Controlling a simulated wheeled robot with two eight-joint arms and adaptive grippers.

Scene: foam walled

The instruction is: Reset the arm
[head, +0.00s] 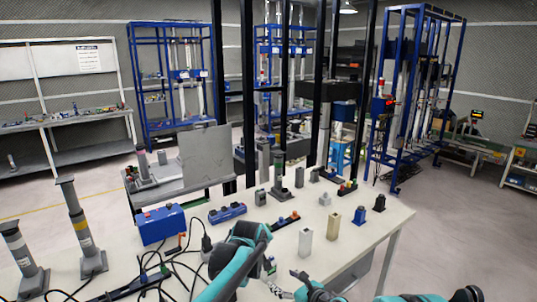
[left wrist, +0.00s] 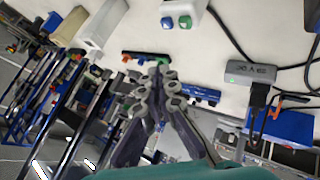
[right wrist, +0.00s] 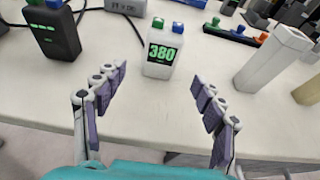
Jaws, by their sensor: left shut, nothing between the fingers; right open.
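My right gripper (head: 287,283) is low at the table's front edge in the head view. In the right wrist view it (right wrist: 158,80) is open, its fingers apart with nothing between them. A white device (right wrist: 163,50) with a green 380 display and a green and a blue cap stands beyond the fingertips on the white table (right wrist: 130,110). In the left wrist view my left gripper (left wrist: 160,72) is shut and empty, its tips appearing close to a dark rail with coloured blocks (left wrist: 147,57). I cannot tell whether they touch.
Two pale upright blocks (head: 305,243) (head: 333,225), a blue box (head: 160,224) and a blue power strip (head: 227,212) stand on the table. Black cables (head: 180,265) and grey posts (head: 88,240) crowd its left side. The table's right end is fairly clear.

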